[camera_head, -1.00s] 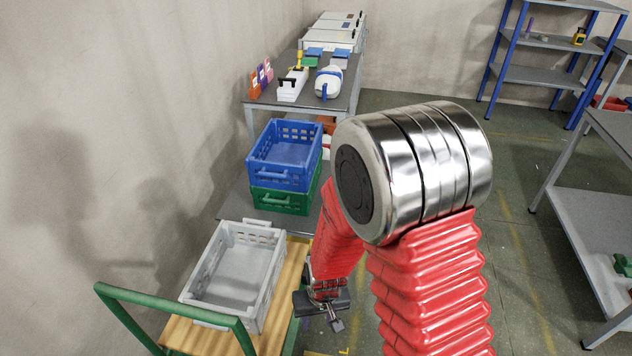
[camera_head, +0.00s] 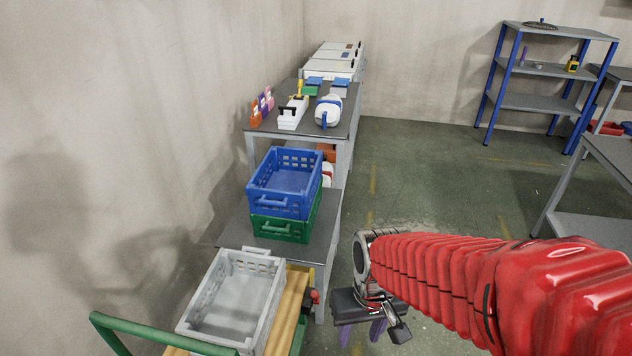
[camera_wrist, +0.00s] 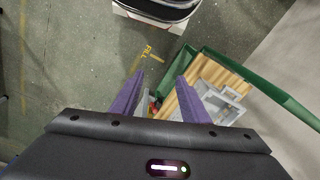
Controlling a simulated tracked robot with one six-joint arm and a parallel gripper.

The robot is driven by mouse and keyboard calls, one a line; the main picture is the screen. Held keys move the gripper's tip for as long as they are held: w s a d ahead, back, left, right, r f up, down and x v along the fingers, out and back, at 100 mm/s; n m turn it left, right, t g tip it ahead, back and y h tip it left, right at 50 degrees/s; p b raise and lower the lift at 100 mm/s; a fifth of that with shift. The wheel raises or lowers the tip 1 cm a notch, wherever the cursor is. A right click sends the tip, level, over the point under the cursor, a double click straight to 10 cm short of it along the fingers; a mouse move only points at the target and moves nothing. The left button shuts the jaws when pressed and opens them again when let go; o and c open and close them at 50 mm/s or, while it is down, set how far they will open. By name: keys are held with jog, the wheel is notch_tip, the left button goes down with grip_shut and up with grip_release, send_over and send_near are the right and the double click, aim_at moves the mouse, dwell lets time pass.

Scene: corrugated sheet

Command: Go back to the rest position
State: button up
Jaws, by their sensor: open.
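My gripper (camera_head: 363,335) is at the lower middle of the head view, at the end of my red-sleeved arm, over the floor to the right of the cart. Its purple fingers point down. In the wrist view, the two purple fingers of my gripper (camera_wrist: 153,97) stand apart with nothing between them. The grey crate (camera_head: 232,302) sits on the wooden top of the green-handled cart (camera_head: 136,340), left of my gripper. The cart (camera_wrist: 207,58) and part of the grey crate also show below the fingers in the wrist view.
A blue crate (camera_head: 285,183) stands on a green crate (camera_head: 284,226) on a low grey shelf. A table (camera_head: 337,127) with tools and cases stands behind. A blue-framed shelf (camera_head: 541,70) and a grey table (camera_head: 592,225) are at the right. The floor between is clear.

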jog(key=s+d+r+m+t, duration=0.1)
jog(key=d+r+t, duration=0.1)
jog(key=r, duration=0.5)
jog(key=s+d+r+m+t, duration=0.1)
jog(key=s+d+r+t, duration=0.1)
jog(key=d+r, duration=0.3)
notch_tip(320, 180, up, 4)
jog(key=shift+s+f+t+h, duration=0.25)
jog(key=shift+t+h, duration=0.05)
jog(key=shift+t, duration=0.2)
